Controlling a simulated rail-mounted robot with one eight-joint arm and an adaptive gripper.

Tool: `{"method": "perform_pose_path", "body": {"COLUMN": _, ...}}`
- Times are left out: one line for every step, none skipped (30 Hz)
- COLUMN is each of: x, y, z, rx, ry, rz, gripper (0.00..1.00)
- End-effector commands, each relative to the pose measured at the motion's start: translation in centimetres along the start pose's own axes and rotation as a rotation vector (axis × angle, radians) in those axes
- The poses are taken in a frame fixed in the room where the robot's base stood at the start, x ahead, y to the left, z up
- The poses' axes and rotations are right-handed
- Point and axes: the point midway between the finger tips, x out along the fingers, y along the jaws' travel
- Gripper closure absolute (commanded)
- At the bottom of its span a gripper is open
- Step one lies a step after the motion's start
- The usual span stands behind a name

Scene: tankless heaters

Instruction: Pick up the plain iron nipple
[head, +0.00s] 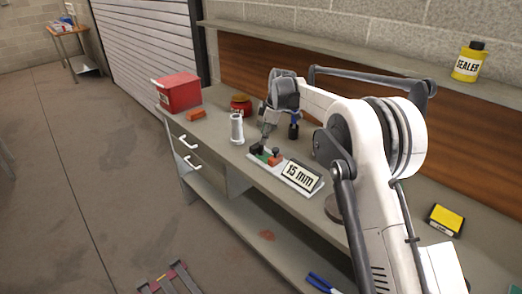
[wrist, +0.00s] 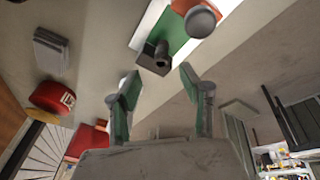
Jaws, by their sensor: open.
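A dark grey part with a round open end (wrist: 157,54), which looks like the plain iron nipple, sits at the end of a green strip (wrist: 178,35) on a white tray in the wrist view. My gripper (wrist: 160,88) is open, its two green-lined fingers apart with nothing between them. The dark part lies just beyond the fingertips, roughly in line with the gap.
An orange block (head: 276,159) with a dark knob sits beside the green strip. A "15 mm" sign (head: 301,177) stands at the tray's right. A grey cylinder (head: 237,129), red pot (head: 241,105) and red box (head: 179,91) stand left on the bench. A sealer bottle (head: 468,62) is back right.

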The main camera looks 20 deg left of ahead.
Motion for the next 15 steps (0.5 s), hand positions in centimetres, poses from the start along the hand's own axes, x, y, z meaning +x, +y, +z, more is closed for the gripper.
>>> {"method": "perform_pose_path", "body": {"x": 0.4, "y": 0.0, "z": 0.0, "rx": 0.000, "ry": 0.000, "rz": 0.000, "gripper": 0.60}}
{"method": "perform_pose_path", "body": {"x": 0.7, "y": 0.0, "z": 0.0, "rx": 0.000, "ry": 0.000, "rz": 0.000, "gripper": 0.60}}
{"method": "perform_pose_path", "body": {"x": 1.2, "y": -0.1, "z": 0.0, "rx": -0.001, "ry": 0.000, "rz": 0.000, "gripper": 0.60}}
{"method": "perform_pose_path", "body": {"x": 1.6, "y": -0.1, "z": 0.0, "rx": -0.001, "ry": 0.000, "rz": 0.000, "gripper": 0.60}}
{"method": "perform_pose_path", "body": {"x": 2.0, "y": -0.1, "z": 0.0, "rx": -0.001, "ry": 0.000, "rz": 0.000, "gripper": 0.60}}
{"method": "perform_pose_path", "body": {"x": 2.6, "y": -0.2, "z": 0.0, "rx": -0.001, "ry": 0.000, "rz": 0.000, "gripper": 0.60}}
{"method": "perform_pose_path", "body": {"x": 3.0, "y": -0.2, "z": 0.0, "rx": -0.001, "ry": 0.000, "rz": 0.000, "gripper": 0.60}}
{"method": "perform_pose_path", "body": {"x": 3.5, "y": -0.2, "z": 0.0, "rx": -0.001, "ry": 0.000, "rz": 0.000, "gripper": 0.60}}
{"method": "perform_pose_path", "body": {"x": 4.0, "y": -0.2, "z": 0.0, "rx": 0.000, "ry": 0.000, "rz": 0.000, "gripper": 0.60}}
{"method": "perform_pose_path", "body": {"x": 4.3, "y": -0.2, "z": 0.0, "rx": 0.000, "ry": 0.000, "rz": 0.000, "gripper": 0.60}}
{"method": "perform_pose_path", "body": {"x": 4.5, "y": -0.2, "z": 0.0, "rx": 0.000, "ry": 0.000, "rz": 0.000, "gripper": 0.60}}
{"method": "perform_pose_path", "body": {"x": 4.7, "y": -0.2, "z": 0.0, "rx": 0.000, "ry": 0.000, "rz": 0.000, "gripper": 0.60}}
{"method": "perform_pose_path", "body": {"x": 4.8, "y": -0.2, "z": 0.0, "rx": 0.000, "ry": 0.000, "rz": 0.000, "gripper": 0.60}}
{"method": "perform_pose_path", "body": {"x": 4.8, "y": -0.2, "z": 0.0, "rx": 0.000, "ry": 0.000, "rz": 0.000, "gripper": 0.60}}
{"method": "perform_pose_path", "body": {"x": 4.8, "y": -0.2, "z": 0.0, "rx": 0.000, "ry": 0.000, "rz": 0.000, "gripper": 0.60}}
